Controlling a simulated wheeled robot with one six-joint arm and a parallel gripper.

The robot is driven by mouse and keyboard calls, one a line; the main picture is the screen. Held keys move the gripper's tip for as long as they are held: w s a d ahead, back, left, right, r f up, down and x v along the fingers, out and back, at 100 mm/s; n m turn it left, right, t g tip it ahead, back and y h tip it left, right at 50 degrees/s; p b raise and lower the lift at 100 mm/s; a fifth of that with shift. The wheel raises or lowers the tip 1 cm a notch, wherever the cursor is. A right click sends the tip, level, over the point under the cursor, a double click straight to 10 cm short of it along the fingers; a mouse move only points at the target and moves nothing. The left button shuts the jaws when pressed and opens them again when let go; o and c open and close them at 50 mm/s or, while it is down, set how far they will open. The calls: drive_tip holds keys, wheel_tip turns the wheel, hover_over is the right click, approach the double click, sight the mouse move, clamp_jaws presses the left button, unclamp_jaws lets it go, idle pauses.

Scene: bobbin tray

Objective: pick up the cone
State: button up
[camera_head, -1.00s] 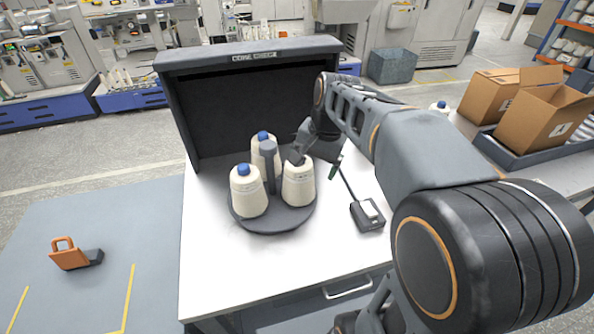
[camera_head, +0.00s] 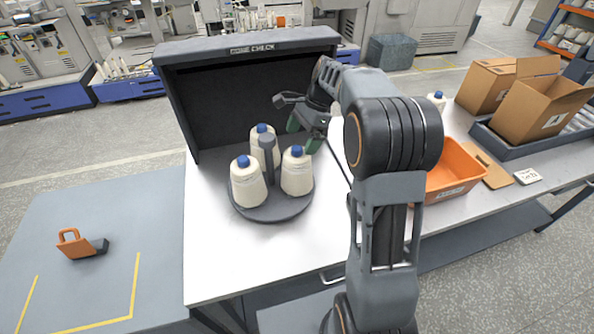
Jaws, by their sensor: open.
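Three cream cones with blue tips stand upright on a round dark tray (camera_head: 268,214) with a grey centre post (camera_head: 267,152). They are the left cone (camera_head: 247,186), the back cone (camera_head: 259,155) and the right cone (camera_head: 297,178). The post hides part of the back cone. My gripper (camera_head: 303,134) is open, its green-padded fingers just above and behind the right cone's tip. It looks empty and apart from the cone, though the depth gap is hard to judge.
A dark booth (camera_head: 215,112) marked "CONE CHECK" closes the back of the white table (camera_head: 225,268). An orange bin (camera_head: 452,172) and open cardboard boxes (camera_head: 540,112) are at the right. My arm covers the table's right part. The table's front left is clear.

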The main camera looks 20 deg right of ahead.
sight(298, 147)
drive_tip(key=shift+p+x, duration=0.4)
drive_tip(key=shift+x, duration=2.65)
drive_tip(key=shift+s, duration=0.1)
drive_tip(key=shift+r, duration=0.1)
drive_tip(key=c, duration=1.2)
